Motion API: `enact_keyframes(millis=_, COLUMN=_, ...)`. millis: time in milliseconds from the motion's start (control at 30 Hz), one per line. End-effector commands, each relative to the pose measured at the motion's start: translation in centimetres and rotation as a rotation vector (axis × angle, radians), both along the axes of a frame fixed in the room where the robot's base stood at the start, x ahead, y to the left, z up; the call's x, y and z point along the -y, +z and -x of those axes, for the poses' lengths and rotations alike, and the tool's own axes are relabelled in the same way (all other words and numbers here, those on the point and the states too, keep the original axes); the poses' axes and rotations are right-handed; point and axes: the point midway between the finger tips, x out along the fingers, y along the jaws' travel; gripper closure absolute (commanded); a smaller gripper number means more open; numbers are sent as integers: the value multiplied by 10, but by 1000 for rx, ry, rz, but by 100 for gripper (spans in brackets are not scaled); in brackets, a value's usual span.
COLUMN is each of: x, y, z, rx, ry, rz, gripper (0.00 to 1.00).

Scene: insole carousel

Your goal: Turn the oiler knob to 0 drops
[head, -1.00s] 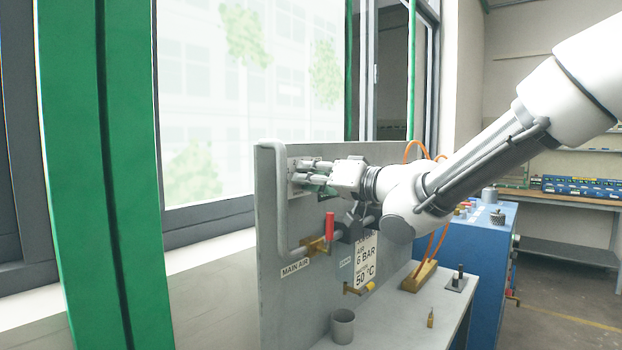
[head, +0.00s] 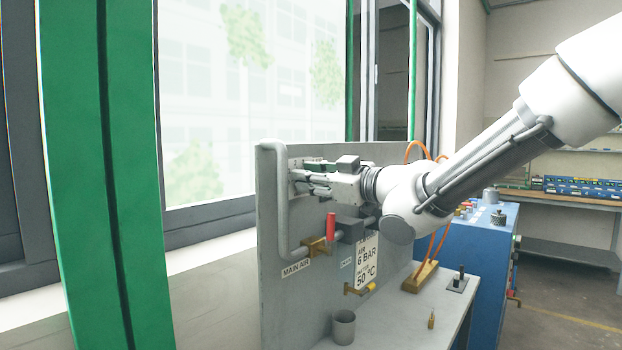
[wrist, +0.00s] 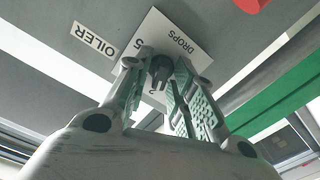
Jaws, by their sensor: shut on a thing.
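The oiler knob (wrist: 160,66) is a small dark knob on a white dial plate (wrist: 182,45) marked DROPS, with a 5 and another digit showing. An OILER label (wrist: 94,39) sits beside the plate. My gripper (wrist: 158,78) is shut on the knob, with a green-padded finger on each side of it in the wrist view. The fingers cover part of the dial, so the pointer's setting cannot be read. In the head view my gripper (head: 303,178) reaches the upper part of the grey panel (head: 285,240), and the knob is hidden there.
Below my gripper, a red-handled valve (head: 331,227) by the MAIN AIR label (head: 295,268) sticks out of the panel. A grey cup (head: 343,327) and small parts stand on the bench. A blue machine (head: 487,260) is at the right.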

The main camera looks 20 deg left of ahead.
Motion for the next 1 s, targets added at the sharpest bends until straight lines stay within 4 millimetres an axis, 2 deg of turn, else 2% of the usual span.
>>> enact_keyframes(millis=1000, x=-1, y=-5, z=3, rx=887, ry=1, rz=370, gripper=99)
